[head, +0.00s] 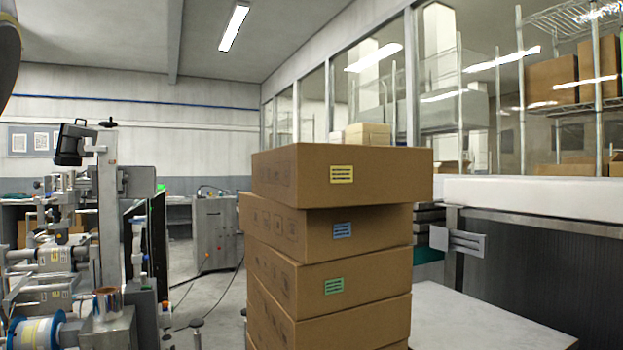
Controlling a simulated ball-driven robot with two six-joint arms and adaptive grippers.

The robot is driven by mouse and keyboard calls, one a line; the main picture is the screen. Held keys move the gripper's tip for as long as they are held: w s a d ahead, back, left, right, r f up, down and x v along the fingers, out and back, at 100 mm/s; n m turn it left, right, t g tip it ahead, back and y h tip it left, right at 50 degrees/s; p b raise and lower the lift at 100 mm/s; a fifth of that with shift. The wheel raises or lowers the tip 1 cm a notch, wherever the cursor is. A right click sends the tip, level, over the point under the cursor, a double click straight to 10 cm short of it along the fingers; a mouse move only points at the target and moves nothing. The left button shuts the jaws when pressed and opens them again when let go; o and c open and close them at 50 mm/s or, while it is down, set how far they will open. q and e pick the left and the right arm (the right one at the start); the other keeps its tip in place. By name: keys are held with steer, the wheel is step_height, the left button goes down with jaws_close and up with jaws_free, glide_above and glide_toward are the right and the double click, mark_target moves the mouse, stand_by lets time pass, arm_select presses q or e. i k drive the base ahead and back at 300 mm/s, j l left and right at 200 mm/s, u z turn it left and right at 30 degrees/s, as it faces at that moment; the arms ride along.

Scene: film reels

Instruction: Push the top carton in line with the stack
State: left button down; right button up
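The top carton (375,172) is brown cardboard with a yellow label. It lies flat on a stack of similar cartons and is turned and shifted to the right relative to the carton below it, so its right end overhangs. The carton directly below (375,226) has a blue label, and the one under that (365,282) has a green label. The lowest cartons run out of the frame's bottom edge. Neither of my grippers is in view. A dark curved part shows at the upper left edge; I cannot tell what it is.
A pale tabletop or platform (480,322) spreads to the right of the stack. Film machinery (105,235) with rollers and a reel (35,332) stands at the left. A dark panelled counter (545,270) with a white top is at the right. Grey floor shows between machinery and stack.

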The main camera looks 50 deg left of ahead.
mark_target(297, 175)
steer(key=u, duration=1.6)
steer(key=i+j, duration=0.15)
steer(key=i+z, duration=0.05)
steer(key=i, duration=0.05)
